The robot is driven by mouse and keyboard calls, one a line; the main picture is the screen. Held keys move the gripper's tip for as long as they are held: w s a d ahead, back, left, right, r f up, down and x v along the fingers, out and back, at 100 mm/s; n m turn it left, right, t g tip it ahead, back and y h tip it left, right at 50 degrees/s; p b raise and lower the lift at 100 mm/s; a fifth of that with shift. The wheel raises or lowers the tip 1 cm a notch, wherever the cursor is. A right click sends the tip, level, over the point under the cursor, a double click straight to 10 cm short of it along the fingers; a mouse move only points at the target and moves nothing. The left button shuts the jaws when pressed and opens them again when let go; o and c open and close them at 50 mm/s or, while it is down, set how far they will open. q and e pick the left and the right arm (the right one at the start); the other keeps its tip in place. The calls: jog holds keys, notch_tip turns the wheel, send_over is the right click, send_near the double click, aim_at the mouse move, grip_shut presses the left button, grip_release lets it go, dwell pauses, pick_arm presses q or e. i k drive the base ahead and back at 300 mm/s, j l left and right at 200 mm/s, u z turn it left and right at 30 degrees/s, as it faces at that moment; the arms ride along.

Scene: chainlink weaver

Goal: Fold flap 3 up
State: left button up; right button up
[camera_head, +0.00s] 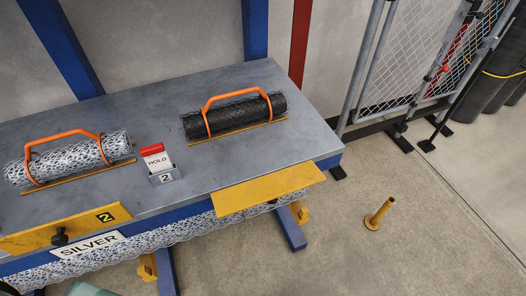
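A yellow flap (268,190) without a readable number sits at the front right edge of the grey table. It reaches out past the edge; I cannot tell its exact tilt or whether it is flap 3. Another yellow flap (65,229), marked 2 and with a dark knob, is at the front left edge above a SILVER label (88,247). No flap with a visible 3 shows. Neither of my grippers can be made out in the head view.
The grey table (190,114) bears a silver mesh roll (78,160) and a black mesh roll (235,115), both with orange handles. A HOLD card holder (160,165) marked 2 stands between them. A yellow post (379,214) stands on the open floor at right, before a mesh fence (420,55).

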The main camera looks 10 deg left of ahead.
aim_at(267, 188)
jog(key=k+l+u, duration=0.45)
jog(key=k+u, duration=0.2)
jog(key=k, duration=0.25)
